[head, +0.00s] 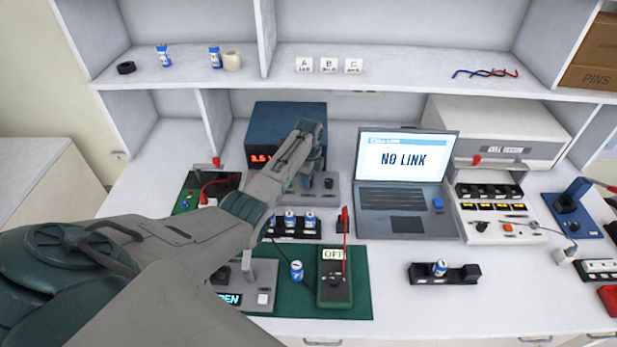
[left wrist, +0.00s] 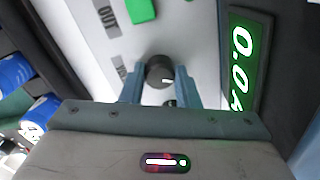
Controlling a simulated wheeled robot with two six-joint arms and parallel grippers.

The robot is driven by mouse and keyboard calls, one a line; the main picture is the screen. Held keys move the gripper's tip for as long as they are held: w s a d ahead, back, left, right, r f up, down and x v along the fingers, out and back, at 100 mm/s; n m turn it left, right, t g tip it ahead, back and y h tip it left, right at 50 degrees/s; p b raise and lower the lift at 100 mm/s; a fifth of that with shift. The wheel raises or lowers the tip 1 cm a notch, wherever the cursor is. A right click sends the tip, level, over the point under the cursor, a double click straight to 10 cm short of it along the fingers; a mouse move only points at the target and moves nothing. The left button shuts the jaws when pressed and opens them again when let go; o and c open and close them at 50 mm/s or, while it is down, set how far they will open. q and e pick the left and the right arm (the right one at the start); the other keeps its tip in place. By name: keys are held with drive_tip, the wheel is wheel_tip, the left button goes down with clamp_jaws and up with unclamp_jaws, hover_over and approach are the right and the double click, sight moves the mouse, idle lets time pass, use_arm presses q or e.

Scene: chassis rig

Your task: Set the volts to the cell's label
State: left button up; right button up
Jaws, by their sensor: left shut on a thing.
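The power supply is a blue box (head: 285,115) at the back of the bench. Its red digits (head: 262,156) are partly hidden by my arm. In the left wrist view its grey panel shows a dark knob (left wrist: 160,70) with a white mark, a green button (left wrist: 141,10) and a green readout (left wrist: 240,60) of 0.0 A. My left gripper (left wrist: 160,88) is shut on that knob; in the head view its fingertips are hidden. A blue cell (head: 439,267) lies in a black holder (head: 468,275) at the right; its label is too small to read. My right gripper is not in view.
Several blue cells (head: 290,219) stand in a black rack, and another (head: 296,270) is on the green mat (head: 360,300) beside a meter (head: 334,285) reading OFF. A laptop (head: 406,180) shows NO LINK. The front right bench is mostly clear.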

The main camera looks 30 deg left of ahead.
use_arm(q)
drive_tip(key=shift+w+r+m, duration=0.1)
drive_tip(key=shift+m, duration=0.3)
drive_tip(key=o, duration=1)
drive_tip(key=shift+c, duration=0.2)
wheel_tip(320, 180, up, 11)
drive_tip(key=b, duration=0.1)
drive_tip(key=shift+b, duration=0.4)
